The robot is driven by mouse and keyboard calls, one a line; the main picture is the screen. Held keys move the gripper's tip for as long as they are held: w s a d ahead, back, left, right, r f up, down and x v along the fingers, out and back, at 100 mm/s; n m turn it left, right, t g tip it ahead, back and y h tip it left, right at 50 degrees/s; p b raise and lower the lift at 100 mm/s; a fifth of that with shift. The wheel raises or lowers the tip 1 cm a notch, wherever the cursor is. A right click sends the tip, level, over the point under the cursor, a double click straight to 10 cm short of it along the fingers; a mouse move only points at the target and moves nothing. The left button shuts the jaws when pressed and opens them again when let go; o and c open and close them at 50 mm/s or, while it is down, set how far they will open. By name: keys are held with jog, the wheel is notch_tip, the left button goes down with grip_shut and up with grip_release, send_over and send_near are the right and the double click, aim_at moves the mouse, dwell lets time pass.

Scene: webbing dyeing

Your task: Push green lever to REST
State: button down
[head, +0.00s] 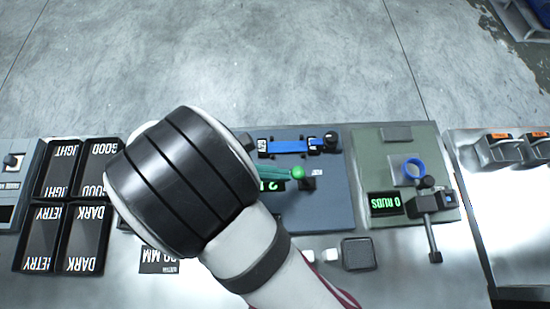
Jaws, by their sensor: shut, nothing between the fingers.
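The green lever shows as a round green knob (298,172) above a small black base, on a blue-grey panel (330,200). My gripper (286,173) shows only as teal tapered fingers that reach out from behind my arm's black ribbed joint. The fingers are together, with their tips close to the left side of the knob. I cannot tell whether they touch it. My arm hides the rest of the gripper and the left part of the panel, and I can read no REST mark.
A blue strap (287,146) in black holders crosses the panel behind the lever. Dark labelled trays (85,235) are at the left. A black square block (358,254) sits in front.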

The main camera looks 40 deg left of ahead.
aim_at(301, 174)
jog(key=shift+w+d+r+g+y, duration=0.7)
jog(key=shift+w+d+g+y, duration=0.2)
jog(key=shift+g, duration=0.1)
jog(key=shift+w+d+r+m+g+y, duration=0.3)
jog(key=shift+w+d+r+g+y, duration=0.05)
jog(key=shift+w+d+g+y, duration=0.5)
jog(key=shift+w+d+r, duration=0.1)
jog(key=shift+w+d, duration=0.9)
jog(key=s+a+r, duration=0.1)
jog(key=s+r, duration=0.1)
jog(key=shift+s+a, duration=0.35)
jog(key=shift+a, duration=0.05)
notch_tip(301, 174, up, 10)
jog(key=s, duration=0.2)
jog(key=shift+s+a, duration=0.15)
jog(key=shift+s, duration=0.1)
